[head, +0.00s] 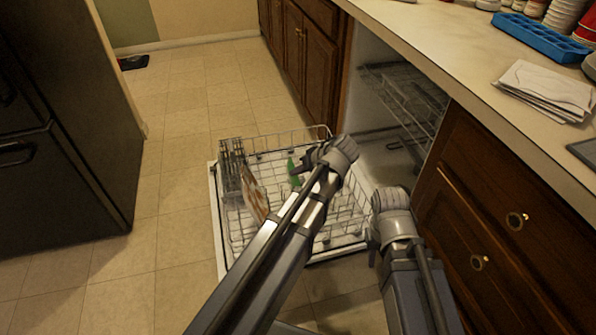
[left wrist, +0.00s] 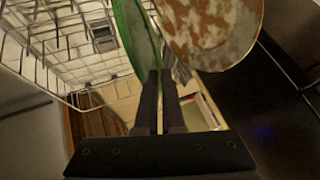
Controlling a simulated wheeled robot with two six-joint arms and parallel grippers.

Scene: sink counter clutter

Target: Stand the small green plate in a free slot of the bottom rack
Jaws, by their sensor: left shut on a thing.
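The small green plate (head: 294,172) shows as a thin upright sliver over the pulled-out bottom rack (head: 338,232) in the head view. In the left wrist view the green plate (left wrist: 133,32) is seen nearly edge-on, its edge between the fingertips. My left gripper (left wrist: 158,76) is shut on it. In the head view my left arm's wrist hides part of the plate and the rack behind it. I cannot tell whether the plate touches the rack's wires. My right arm reaches in beside the rack, but its gripper does not show.
A brown-and-white patterned plate (head: 254,194) stands tilted in the rack, left of the green plate; it also shows close by in the left wrist view (left wrist: 212,28). A grey cutlery basket (head: 231,166) is at the rack's left. Cabinets (head: 505,235) border the right.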

